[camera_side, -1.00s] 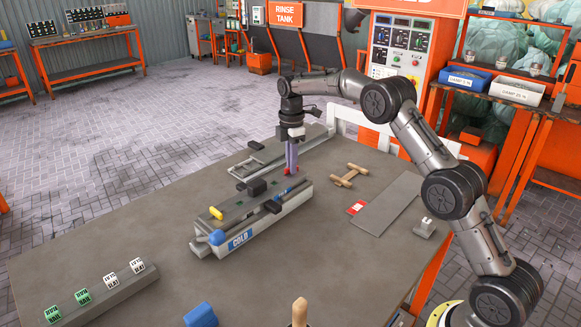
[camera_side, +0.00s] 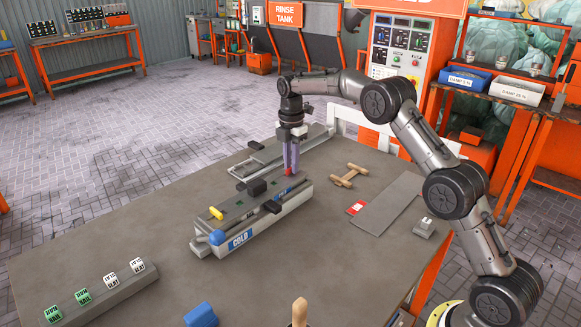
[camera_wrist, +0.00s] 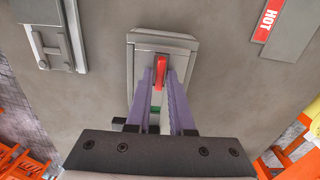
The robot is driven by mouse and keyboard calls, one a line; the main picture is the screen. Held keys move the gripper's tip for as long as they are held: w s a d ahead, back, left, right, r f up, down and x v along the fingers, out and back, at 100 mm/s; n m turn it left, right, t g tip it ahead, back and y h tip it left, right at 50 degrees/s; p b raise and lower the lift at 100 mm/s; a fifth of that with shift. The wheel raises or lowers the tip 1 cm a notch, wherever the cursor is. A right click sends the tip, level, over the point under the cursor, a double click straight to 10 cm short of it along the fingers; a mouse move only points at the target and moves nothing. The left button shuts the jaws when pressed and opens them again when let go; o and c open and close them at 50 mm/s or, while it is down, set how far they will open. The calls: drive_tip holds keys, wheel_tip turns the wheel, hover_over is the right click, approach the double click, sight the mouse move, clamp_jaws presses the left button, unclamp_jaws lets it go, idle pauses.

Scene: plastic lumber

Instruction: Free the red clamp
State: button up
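The red clamp (camera_wrist: 161,68) is a small red lever at one end of the grey mold in the wrist view. In the side view a bit of the red clamp (camera_side: 289,172) shows by the fingertips, at the far right end of the grey mold (camera_side: 213,248) labelled COLD. The mold lies on the table. My gripper (camera_side: 290,170) points straight down over that end. In the wrist view its purple fingers (camera_wrist: 160,80) stand on either side of the red lever, close to it. I cannot tell whether they press on it.
A black block (camera_side: 257,187) and a yellow handle (camera_side: 216,213) sit on the mold; a blue knob (camera_side: 217,237) is at its near end. Another grey mold (camera_side: 250,168) lies behind. A wooden frame (camera_side: 348,176) and grey plate (camera_side: 390,203) lie right.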

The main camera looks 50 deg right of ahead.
drive_tip(key=o, duration=0.4)
drive_tip(key=shift+r, duration=3.5)
